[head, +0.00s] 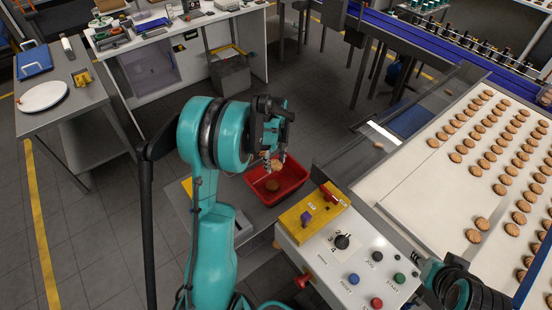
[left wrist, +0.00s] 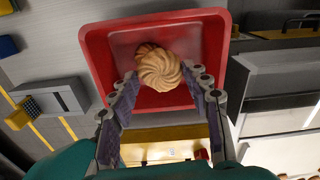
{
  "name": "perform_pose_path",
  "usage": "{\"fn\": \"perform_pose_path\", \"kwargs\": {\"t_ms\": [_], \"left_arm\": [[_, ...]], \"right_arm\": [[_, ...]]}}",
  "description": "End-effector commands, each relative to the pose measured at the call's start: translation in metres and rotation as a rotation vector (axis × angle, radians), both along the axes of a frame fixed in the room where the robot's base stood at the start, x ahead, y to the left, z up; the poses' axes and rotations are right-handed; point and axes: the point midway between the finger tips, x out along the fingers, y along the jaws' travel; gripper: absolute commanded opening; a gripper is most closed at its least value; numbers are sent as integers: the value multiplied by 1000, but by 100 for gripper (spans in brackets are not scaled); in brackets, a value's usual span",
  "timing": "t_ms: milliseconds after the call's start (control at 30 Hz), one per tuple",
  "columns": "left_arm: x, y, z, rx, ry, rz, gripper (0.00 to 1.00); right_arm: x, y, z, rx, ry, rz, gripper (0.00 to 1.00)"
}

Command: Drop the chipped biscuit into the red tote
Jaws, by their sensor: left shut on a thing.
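The red tote (head: 292,190) stands below my left gripper (head: 276,157), beside the control panel. My left gripper points down and is shut on a biscuit (head: 277,166), held above the tote. In the left wrist view the held biscuit (left wrist: 163,71) is swirled and golden, between the fingertips (left wrist: 162,78), with the red tote (left wrist: 98,55) behind it. Its chip cannot be made out.
The control panel (head: 325,262) with buttons and a yellow block stands close to the tote. A pale conveyor (head: 400,185) with rows of biscuits (head: 480,175) runs along the right. A steel table (head: 85,100) with a white plate (head: 43,96) stands at the far left.

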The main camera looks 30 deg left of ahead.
Motion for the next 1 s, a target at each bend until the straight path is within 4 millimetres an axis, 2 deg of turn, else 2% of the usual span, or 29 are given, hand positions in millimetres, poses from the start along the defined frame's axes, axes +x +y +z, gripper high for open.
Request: {"fn": "perform_pose_path", "kwargs": {"t_ms": [33, 233, 567, 600, 667, 1000], "left_arm": [[0, 0, -10, 0, 0, 0, 37], [0, 0, -31, 0, 0, 0, 37], [0, 0, -33, 0, 0, 0, 37], [0, 0, -33, 0, 0, 0, 58], [0, 0, -33, 0, 0, 0, 72], [0, 0, -31, 0, 0, 0, 72]], "right_arm": [[0, 0, -8, 0, 0, 0, 40], [0, 0, -20, 0, 0, 0, 40], [0, 0, -20, 0, 0, 0, 40], [0, 0, -20, 0, 0, 0, 40], [0, 0, -20, 0, 0, 0, 40], [0, 0, -20, 0, 0, 0, 40]]}}
